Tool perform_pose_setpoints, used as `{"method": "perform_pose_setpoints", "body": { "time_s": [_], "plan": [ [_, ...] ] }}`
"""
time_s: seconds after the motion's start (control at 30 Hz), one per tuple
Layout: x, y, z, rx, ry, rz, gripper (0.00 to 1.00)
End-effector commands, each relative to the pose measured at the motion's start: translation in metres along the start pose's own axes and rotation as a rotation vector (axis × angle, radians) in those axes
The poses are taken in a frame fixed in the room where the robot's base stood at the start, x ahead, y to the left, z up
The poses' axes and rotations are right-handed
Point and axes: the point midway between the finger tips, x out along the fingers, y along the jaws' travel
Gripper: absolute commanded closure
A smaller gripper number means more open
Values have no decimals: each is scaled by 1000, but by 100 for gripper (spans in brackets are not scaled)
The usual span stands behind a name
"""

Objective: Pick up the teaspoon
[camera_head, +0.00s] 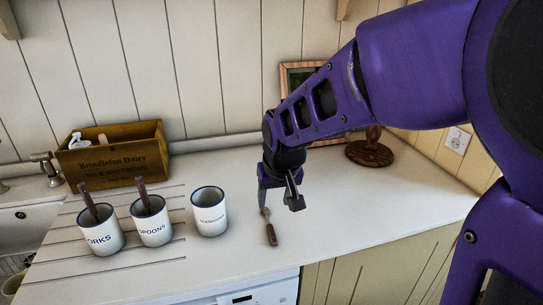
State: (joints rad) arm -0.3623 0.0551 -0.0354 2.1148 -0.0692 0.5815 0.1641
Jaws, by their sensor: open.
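The teaspoon (270,232) lies on the white worktop (345,205), its dark brown handle towards the front edge. Its upper end reaches up to just below my gripper. My gripper (279,204) points down over that end with its jaws open. I cannot tell whether a jaw touches the spoon. A white mug with a dark rim, its label seeming to read teaspoons (210,220), stands to the left of the spoon and looks empty.
Left of it stand a mug labelled spoons (153,232) and a mug labelled forks (101,240), each with a brown handle sticking out. A wooden crate (117,162) is behind them. A dark wooden stand (370,154) and a picture frame (292,75) are behind my arm. Worktop right of the spoon is clear.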

Motion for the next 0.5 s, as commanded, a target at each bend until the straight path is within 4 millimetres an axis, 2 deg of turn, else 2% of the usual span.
{"method": "perform_pose_setpoints", "body": {
  "time_s": [0.1, 0.3, 0.4, 0.5],
  "plan": [
    [29, 1, 2, -2, -7, 2, 44],
    [71, 1, 1, -3, -6, 3, 44],
    [90, 1, 2, -4, -3, 2, 44],
    [97, 1, 1, -4, -1, 2, 44]
  ]
}}
